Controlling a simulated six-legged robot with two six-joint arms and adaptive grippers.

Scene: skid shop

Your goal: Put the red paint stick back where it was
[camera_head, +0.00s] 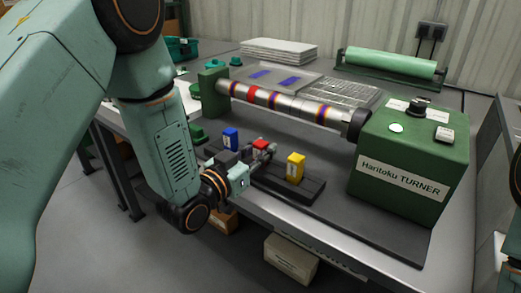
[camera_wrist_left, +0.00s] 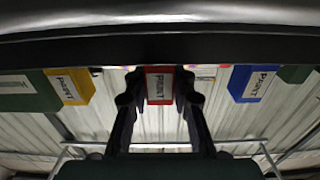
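The red paint stick (camera_head: 260,145) is upright at the black holder (camera_head: 312,188) on the bench, between the blue (camera_head: 231,138) and yellow (camera_head: 295,168) sticks. My left gripper (camera_head: 262,153) is at the red stick, fingers on either side of it. The left wrist view is upside down: the red stick (camera_wrist_left: 159,86) with its PAINT label fills the space between the fingertips (camera_wrist_left: 159,92), which appear to touch its sides. Its lower end meets the black holder bar (camera_wrist_left: 220,47); whether it is fully seated is hidden. My right gripper is out of view.
A green turner box (camera_head: 405,165) stands at right, with a banded metal roller (camera_head: 285,103) running left from it behind the holder. Trays (camera_head: 345,93) and a green roll (camera_head: 390,62) are at the back. Cardboard boxes (camera_head: 290,262) sit below the bench.

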